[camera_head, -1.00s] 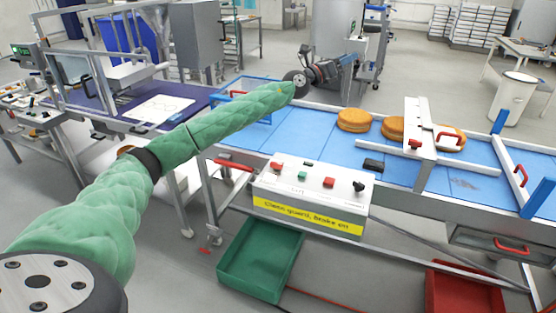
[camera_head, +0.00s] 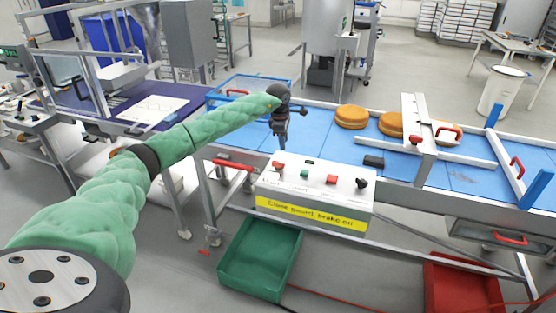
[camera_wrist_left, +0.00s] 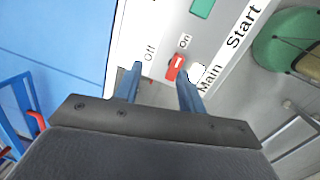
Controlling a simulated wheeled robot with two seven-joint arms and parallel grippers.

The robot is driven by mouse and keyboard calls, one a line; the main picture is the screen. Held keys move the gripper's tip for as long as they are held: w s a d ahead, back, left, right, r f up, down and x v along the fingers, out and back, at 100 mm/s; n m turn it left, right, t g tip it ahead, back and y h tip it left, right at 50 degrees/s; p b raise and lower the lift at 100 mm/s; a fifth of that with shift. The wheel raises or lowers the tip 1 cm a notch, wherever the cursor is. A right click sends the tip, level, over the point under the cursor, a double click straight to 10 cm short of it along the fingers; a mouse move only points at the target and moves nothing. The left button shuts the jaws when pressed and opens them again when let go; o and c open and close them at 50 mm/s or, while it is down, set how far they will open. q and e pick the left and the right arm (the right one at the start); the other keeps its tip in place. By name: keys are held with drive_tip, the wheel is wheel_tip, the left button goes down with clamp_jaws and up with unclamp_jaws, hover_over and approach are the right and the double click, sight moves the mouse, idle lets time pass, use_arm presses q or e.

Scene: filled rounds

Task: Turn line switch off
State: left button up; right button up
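The white control box (camera_head: 316,186) stands at the conveyor's front edge, with a yellow label on its front. A small red switch (camera_wrist_left: 175,67) labelled Main sits on its top, lying near the word On, with Off to the left in the left wrist view. The red switch also shows in the head view (camera_head: 278,165). My left gripper (camera_wrist_left: 158,75) is open and empty, pointing down over the box's left end. Its right fingertip is close to the switch; I cannot tell if they touch. In the head view my left gripper (camera_head: 279,148) hangs just above the switch. My right gripper is out of view.
A green button (camera_head: 304,174), a red button (camera_head: 331,179) and a black knob (camera_head: 362,183) share the box top. The blue conveyor (camera_head: 318,129) carries round cakes (camera_head: 352,117). A white guard frame (camera_head: 416,135) stands at the right. A green crate (camera_head: 259,257) is below.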

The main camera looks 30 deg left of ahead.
sight(278, 162)
use_arm(q)
drive_tip(key=shift+s+a+f+m+g+y, duration=0.15)
drive_tip(key=shift+s+a+m+g, duration=0.1)
drive_tip(key=shift+s+g, duration=0.3)
drive_tip(key=shift+s+a+r+m+g+y, duration=0.15)
drive_tip(key=shift+s+m+g, duration=0.15)
drive_tip(key=shift+s, duration=0.4)
drive_tip(key=shift+s+f, duration=0.1)
drive_tip(key=shift+m, duration=0.25)
wheel_tip(278, 162, down, 8)
drive_tip(key=p, duration=0.4)
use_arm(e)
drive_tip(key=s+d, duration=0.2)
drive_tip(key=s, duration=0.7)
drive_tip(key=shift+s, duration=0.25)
use_arm(q)
drive_tip(key=shift+c, duration=0.4)
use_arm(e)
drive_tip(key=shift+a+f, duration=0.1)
use_arm(q)
clamp_jaws()
